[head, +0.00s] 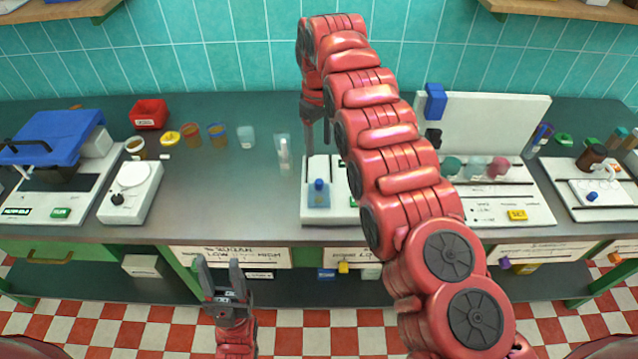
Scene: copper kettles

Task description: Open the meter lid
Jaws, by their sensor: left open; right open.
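No part is clearly marked as the meter lid. A blue cover (52,137) with a black handle sits tilted over the white device at far left. A white upright panel (495,122) stands behind a white base (540,208) with a yellow SET button, right of my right arm. My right gripper (318,150) is open and points down near the back of a white device in the middle (340,213); my arm hides part of that device. My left gripper (222,272) is open and empty, in front of the bench, apart from everything.
A blue-capped bottle (318,195) stands on the middle device. A small white device (130,190), a red bin (149,114) and several jars stand left of it. Another white device (600,187) is at far right.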

